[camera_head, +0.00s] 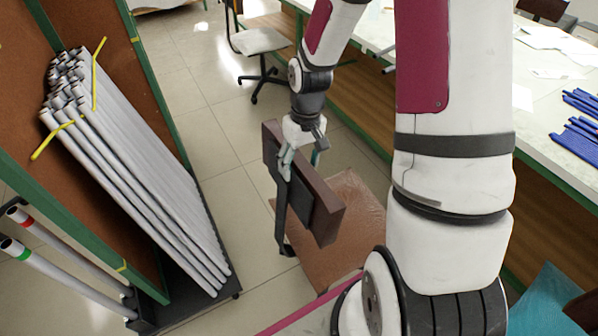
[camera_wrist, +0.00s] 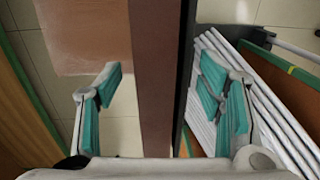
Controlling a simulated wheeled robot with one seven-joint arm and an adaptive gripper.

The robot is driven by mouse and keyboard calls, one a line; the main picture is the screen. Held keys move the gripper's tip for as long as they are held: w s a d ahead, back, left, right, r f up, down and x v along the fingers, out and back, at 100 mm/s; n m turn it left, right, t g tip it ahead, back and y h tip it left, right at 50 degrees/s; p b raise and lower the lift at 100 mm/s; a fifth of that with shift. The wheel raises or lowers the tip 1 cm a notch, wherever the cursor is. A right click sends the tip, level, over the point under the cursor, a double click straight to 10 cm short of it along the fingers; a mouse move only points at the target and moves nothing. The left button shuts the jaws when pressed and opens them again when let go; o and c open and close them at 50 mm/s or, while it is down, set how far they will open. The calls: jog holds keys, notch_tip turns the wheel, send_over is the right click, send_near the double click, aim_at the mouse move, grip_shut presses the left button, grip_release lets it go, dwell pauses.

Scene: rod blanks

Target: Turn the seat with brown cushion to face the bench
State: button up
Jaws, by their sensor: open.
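The seat's brown cushion (camera_head: 345,225) is in the head view's lower middle, partly hidden by my arm. My gripper (camera_head: 302,158) is at the backrest's upper edge. In the wrist view the backrest (camera_wrist: 155,70) runs between the two teal fingers of my gripper (camera_wrist: 162,92). The fingers are open, with gaps visible on both sides. The cushion (camera_wrist: 85,35) shows at upper left there. The bench (camera_head: 545,108), pale-topped with a green edge, stands along the right.
A rack of white rods (camera_head: 140,170) stands close on the left, on a dark base. A second chair with a pale cushion (camera_head: 262,40) is at the back by the bench. Blue rods (camera_head: 580,130) lie on the bench.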

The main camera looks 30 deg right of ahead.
jog(key=r, duration=0.7)
jog(key=shift+d+r, duration=0.1)
jog(key=shift+d, duration=0.25)
jog(key=shift+r, duration=0.3)
jog(key=shift+a+r, duration=0.1)
jog(key=shift+r, duration=0.25)
jog(key=s+a+r+t, duration=0.2)
jog(key=s+a+r, duration=0.2)
jog(key=s+r, duration=0.5)
jog(key=s+a+r+t+h, duration=0.1)
jog(key=s+a+r+t, duration=0.1)
jog(key=s+r, duration=0.7)
jog(key=shift+s+a+t, duration=0.3)
jog(key=shift+s+a, duration=0.35)
jog(key=shift+a, duration=0.25)
